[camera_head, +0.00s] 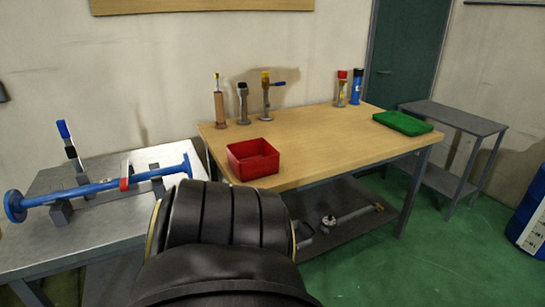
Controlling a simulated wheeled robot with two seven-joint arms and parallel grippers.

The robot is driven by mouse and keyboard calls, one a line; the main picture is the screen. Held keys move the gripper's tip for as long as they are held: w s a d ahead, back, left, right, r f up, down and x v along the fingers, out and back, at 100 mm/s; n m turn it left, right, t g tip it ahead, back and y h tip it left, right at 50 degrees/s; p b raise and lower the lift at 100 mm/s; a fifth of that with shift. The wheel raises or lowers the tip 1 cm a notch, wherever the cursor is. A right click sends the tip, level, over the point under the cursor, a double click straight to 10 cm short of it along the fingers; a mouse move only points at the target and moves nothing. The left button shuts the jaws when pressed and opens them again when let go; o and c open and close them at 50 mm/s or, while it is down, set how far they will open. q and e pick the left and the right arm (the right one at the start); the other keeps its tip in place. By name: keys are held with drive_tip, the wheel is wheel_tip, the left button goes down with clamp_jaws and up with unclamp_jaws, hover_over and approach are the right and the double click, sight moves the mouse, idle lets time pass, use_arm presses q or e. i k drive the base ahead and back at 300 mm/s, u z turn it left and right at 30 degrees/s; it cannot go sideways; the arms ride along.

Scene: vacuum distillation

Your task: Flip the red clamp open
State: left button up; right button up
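The red clamp (124,184) is a small upright red piece around the blue rod (85,193) on the left grey table. A pale, light-coloured part rises from its top. The blue rod lies across grey support blocks and has round blue flanged ends. The clamp is too small to tell whether it is closed. Neither gripper is in view. A large black ribbed part of my own body fills the bottom centre and hides some of the tables' front edges.
The grey table (28,253) also holds an upright blue-capped tool (71,150). The wooden table (330,140) carries a red bin (253,159), a green tray (402,123) and several upright fittings at the back.

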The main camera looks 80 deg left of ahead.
sight(125, 174)
drive_tip(key=k, duration=1.15)
drive_tip(key=u, duration=3.05)
drive_tip(key=k, duration=0.5)
drive_tip(key=z, duration=0.8)
drive_tip(key=i, duration=0.65)
drive_tip(key=u, duration=1.35)
